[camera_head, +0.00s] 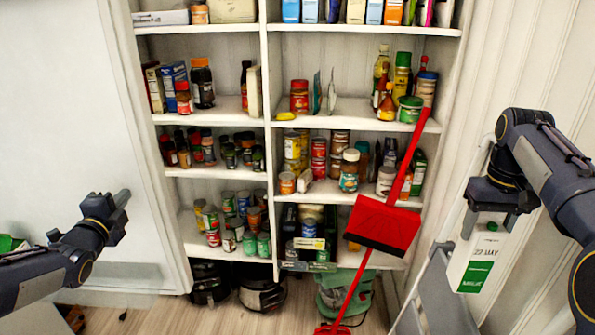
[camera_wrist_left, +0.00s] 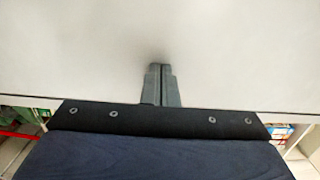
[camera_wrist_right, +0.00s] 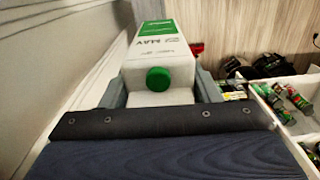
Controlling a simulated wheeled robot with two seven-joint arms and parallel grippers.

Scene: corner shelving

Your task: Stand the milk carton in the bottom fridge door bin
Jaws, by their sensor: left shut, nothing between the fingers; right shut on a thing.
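The milk carton (camera_head: 482,252) is white and green and hangs upright under my right gripper (camera_head: 488,205) at the right of the head view. In the right wrist view the carton (camera_wrist_right: 158,50) shows its green cap between the two fingers, and the right gripper (camera_wrist_right: 160,92) is shut on it. My left gripper (camera_head: 124,198) is shut and empty at the left, in front of a plain white panel. The left wrist view shows its fingers (camera_wrist_left: 161,82) together against a pale surface. No fridge door bin can be made out in these views.
Corner shelving (camera_head: 265,125) filled with jars, cans and boxes stands ahead. A red dustpan (camera_head: 383,224) with a long handle stands in front of it. A grey stepladder (camera_head: 425,300) leans at the right wall, below the carton. Dark pots (camera_head: 260,291) sit on the floor.

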